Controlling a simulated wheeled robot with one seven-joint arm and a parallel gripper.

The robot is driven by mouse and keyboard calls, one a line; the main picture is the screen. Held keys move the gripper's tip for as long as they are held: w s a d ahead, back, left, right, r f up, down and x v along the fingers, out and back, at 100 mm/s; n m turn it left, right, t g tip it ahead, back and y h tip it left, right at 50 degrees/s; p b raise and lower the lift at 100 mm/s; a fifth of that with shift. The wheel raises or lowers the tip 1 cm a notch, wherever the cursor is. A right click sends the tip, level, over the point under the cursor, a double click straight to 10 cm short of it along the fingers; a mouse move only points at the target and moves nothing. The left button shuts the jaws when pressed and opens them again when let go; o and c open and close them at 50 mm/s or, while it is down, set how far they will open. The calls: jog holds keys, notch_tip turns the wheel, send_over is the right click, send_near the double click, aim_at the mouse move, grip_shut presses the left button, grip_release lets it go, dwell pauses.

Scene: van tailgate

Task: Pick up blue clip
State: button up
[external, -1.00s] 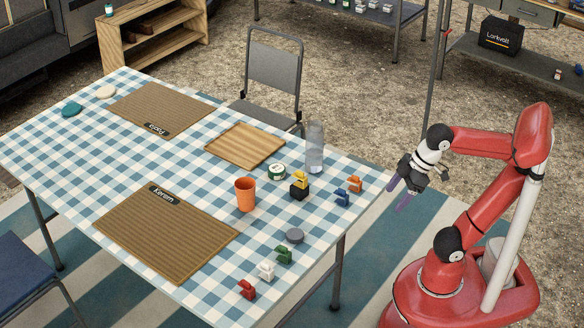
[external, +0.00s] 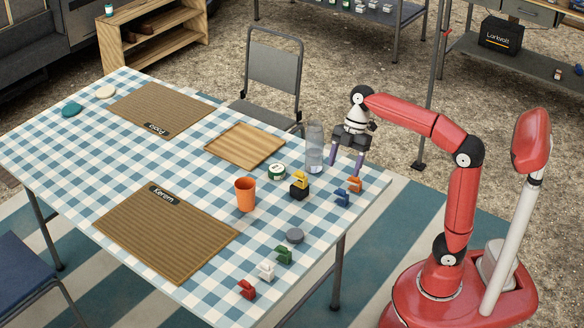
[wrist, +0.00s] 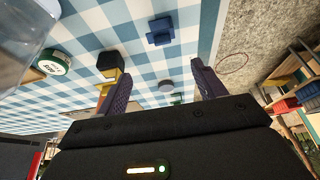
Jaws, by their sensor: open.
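The blue clip (external: 341,197) lies on the checked tablecloth near the table's right end, just in front of an orange clip (external: 355,185). In the wrist view the blue clip (wrist: 160,30) shows in the upper middle, beyond the fingertips and between their lines. My gripper (external: 345,168) points down above this end of the table, apart from the clip. Its two purple fingers (wrist: 162,72) are spread with nothing between them. I cannot make out the orange clip in the wrist view.
A clear bottle (external: 315,147) stands close left of my gripper. A yellow clip on a black block (external: 299,188), a tin (external: 277,171) and an orange cup (external: 245,194) are further left. A grey disc (external: 295,236) and green (external: 283,254), white and red clips lie toward the front.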

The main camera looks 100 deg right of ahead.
aim_at(341, 194)
jog(key=x, duration=0.3)
jog(key=s+x, duration=0.1)
jog(key=x, duration=0.5)
jog(key=shift+s+d+f+b, duration=0.3)
jog(key=shift+d+f, duration=0.05)
jog(key=shift+f, duration=0.15)
jog(key=shift+w+a+f, duration=0.15)
jog(key=shift+f, duration=0.25)
jog(key=c, duration=1)
jog(key=shift+c, duration=0.2)
jog(key=shift+r, duration=0.1)
